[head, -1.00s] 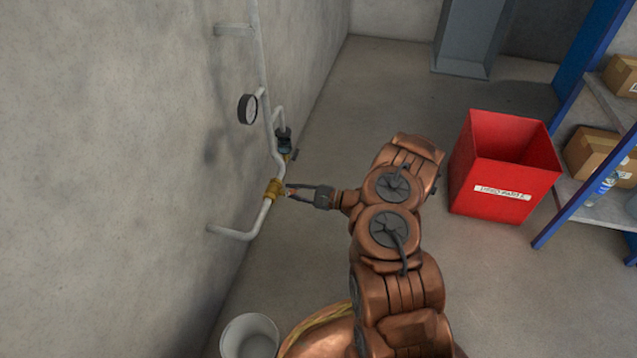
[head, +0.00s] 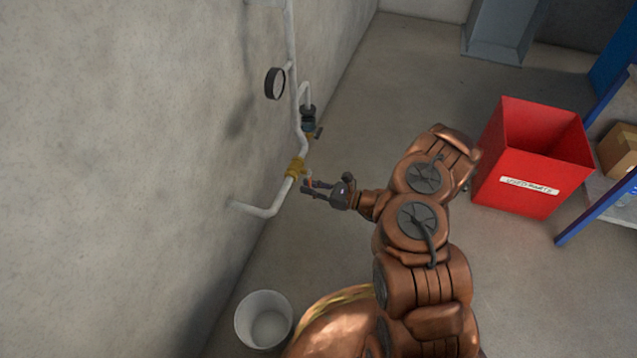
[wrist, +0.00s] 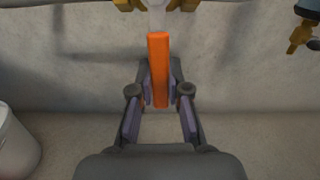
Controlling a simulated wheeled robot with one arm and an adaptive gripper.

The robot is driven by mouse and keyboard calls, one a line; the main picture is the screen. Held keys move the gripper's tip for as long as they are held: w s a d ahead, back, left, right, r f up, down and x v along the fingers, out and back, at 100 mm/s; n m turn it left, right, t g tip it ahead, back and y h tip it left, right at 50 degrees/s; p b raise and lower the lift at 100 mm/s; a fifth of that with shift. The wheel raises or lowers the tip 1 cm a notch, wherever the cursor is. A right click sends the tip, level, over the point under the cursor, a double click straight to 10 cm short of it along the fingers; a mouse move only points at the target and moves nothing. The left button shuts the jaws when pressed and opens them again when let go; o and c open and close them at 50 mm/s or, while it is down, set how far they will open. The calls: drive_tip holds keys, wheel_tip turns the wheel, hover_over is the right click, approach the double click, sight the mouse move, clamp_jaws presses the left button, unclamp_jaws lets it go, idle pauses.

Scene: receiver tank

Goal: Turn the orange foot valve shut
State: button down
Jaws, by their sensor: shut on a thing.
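The orange foot valve's brass body (head: 296,168) sits on the pale wall pipe in the head view, and its edge shows at the top of the wrist view. Its orange lever (wrist: 159,70) runs down from a pale stem in the wrist view, across the line of the pipe; only a sliver shows in the head view (head: 309,184). My gripper (head: 311,187) is beside the valve, to its lower right. In the wrist view my gripper (wrist: 161,88) is shut on the lever's lower part, one finger on each side.
A dark valve (head: 308,118) and a gauge (head: 275,83) are on the pipework above. A white bucket (head: 264,320) stands on the floor near the wall. A red bin (head: 530,155) and blue shelving (head: 597,210) stand to the right.

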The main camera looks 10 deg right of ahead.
drive_tip(key=shift+s+a+m, duration=0.25)
drive_tip(key=shift+a+m, duration=0.05)
idle(0.4)
drive_tip(key=c, duration=1.1)
unclamp_jaws()
drive_tip(key=shift+w+d, duration=0.1)
drive_tip(key=shift+d, duration=0.1)
drive_tip(key=v, duration=1.2)
